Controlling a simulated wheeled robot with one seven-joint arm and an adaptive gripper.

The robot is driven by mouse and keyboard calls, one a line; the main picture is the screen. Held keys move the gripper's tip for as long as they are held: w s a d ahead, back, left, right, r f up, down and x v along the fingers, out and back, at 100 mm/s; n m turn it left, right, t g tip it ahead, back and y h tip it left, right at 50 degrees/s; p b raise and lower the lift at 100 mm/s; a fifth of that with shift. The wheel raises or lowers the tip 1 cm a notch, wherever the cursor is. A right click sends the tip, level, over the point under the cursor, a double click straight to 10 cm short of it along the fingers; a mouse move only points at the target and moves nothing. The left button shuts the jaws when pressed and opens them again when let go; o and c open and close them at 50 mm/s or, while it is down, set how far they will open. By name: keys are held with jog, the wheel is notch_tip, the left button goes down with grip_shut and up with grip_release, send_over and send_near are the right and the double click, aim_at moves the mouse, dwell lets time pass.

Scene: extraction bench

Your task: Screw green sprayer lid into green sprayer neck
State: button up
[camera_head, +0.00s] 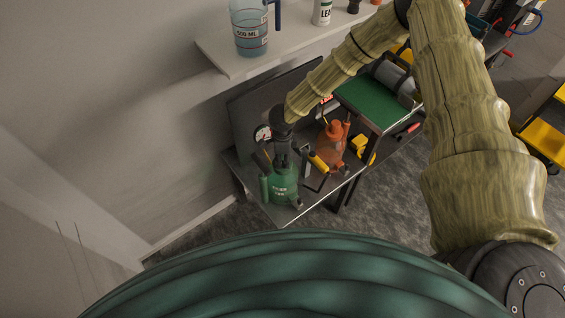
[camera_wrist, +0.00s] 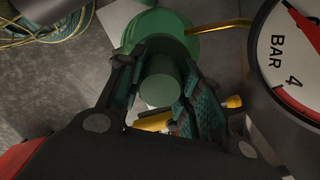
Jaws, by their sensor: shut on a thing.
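The green sprayer (camera_head: 281,187) stands upright on the grey bench in the head view. My gripper (camera_head: 283,160) points down right over its top, and the arm hides the neck there. In the wrist view, my gripper (camera_wrist: 168,92) is shut on a green cylindrical piece, the green sprayer lid (camera_wrist: 160,82), between its two ribbed fingers. The rounded green sprayer body (camera_wrist: 150,28) shows just beyond the lid. The lid appears in line with the sprayer, but I cannot tell whether it is seated in the neck.
A pressure gauge (camera_head: 262,133) is close beside my gripper, and looms large in the wrist view (camera_wrist: 296,50). An orange sprayer (camera_head: 331,145) and a yellow-handled tool (camera_head: 318,162) stand close on the right. A shelf (camera_head: 232,66) with a beaker (camera_head: 250,32) is above.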

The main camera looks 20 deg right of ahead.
jog(key=m+b, duration=0.2)
jog(key=m, duration=0.5)
jog(key=shift+f, duration=0.1)
jog(key=m+b, duration=0.2)
jog(key=m, duration=0.4)
jog(key=m+b, duration=0.2)
jog(key=m, duration=0.5)
jog(key=shift+b, duration=0.4)
jog(key=m+b, duration=0.2)
jog(key=m, duration=0.2)
jog(key=shift+m, duration=1.2)
jog(key=o, duration=1.2)
